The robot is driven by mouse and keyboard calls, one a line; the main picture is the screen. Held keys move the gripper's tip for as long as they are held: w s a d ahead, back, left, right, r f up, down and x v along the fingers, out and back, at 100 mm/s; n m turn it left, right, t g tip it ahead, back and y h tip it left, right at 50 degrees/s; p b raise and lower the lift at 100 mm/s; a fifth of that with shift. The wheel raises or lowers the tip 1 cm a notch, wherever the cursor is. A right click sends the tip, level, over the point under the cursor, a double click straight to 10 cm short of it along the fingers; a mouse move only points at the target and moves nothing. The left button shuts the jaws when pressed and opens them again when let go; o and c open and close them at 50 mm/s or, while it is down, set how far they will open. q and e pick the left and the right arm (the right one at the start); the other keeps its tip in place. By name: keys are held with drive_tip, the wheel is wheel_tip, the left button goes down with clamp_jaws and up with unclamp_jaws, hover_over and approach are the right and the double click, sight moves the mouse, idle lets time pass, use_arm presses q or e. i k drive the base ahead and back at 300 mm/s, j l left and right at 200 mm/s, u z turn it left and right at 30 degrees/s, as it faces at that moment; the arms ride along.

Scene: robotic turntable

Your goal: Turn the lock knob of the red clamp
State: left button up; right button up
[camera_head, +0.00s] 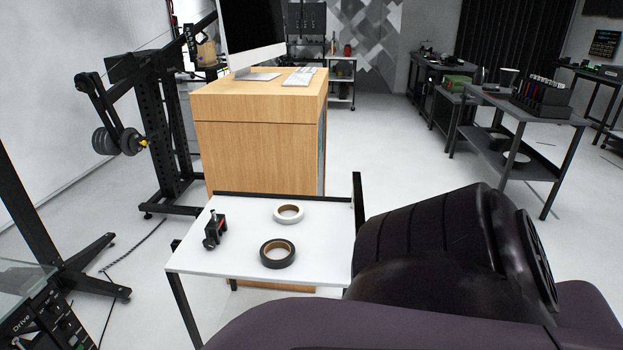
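A small black clamp with a little red on it (215,229) stands on the left part of a white-topped table (240,222). Its lock knob is too small to make out clearly. One of my arms, dark and bulky, fills the lower right of the head view and covers the right front of the table. Neither gripper shows in this view.
A white tape roll (288,214) and a black tape roll (277,254) lie right of the clamp. A wooden desk (258,140) stands behind the table. A black weight machine (160,125) stands at left. Open floor (370,135) lies to the right, before grey workbenches (520,107).

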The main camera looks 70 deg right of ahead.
sight(208, 243)
drive_tip(key=z, duration=2.1)
